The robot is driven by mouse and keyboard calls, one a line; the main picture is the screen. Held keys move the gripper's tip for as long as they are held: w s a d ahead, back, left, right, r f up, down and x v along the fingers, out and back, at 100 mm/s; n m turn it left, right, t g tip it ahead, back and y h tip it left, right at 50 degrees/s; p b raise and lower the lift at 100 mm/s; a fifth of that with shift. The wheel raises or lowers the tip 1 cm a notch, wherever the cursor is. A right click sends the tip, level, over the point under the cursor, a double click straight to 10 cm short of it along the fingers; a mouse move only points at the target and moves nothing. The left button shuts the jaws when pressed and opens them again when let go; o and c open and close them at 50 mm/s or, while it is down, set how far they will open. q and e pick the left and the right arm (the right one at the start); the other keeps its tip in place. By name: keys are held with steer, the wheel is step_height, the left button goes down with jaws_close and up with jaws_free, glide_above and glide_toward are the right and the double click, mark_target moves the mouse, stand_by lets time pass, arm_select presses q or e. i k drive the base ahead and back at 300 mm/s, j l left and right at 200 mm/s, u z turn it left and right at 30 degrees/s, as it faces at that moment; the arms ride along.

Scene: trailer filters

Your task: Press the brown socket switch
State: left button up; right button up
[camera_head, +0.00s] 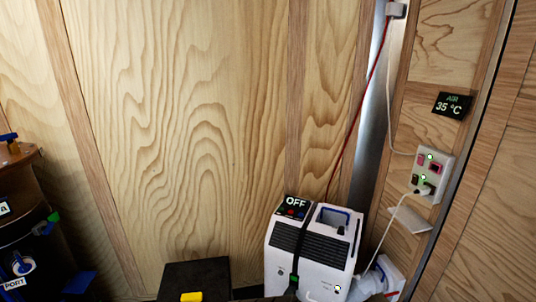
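A white socket panel (443,180) is fixed to the wood wall at the right. It carries a reddish switch (421,159) at the upper left, a dark red-edged square (435,168) at the right, and a small dark brown switch (415,179) at the lower left. Green lights glow at the top and near the middle of the panel. A white plug (424,190) sits in the lower part, with a white cable hanging from it. The switch positions are too small to tell. Neither of my grippers is in view.
A white unit (310,258) with an "OFF" display (296,202) stands below, left of the panel. A small shelf (411,221) juts out under the panel. A display reading 35 °C (452,105) hangs above. A dark box (195,276) and a barrel-like object (40,240) stand left.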

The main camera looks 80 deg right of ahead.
mark_target(414, 179)
steer(key=k+z, duration=0.1)
steer(key=z, duration=3.85)
steer(key=i+z, duration=0.2)
steer(key=i, duration=0.5)
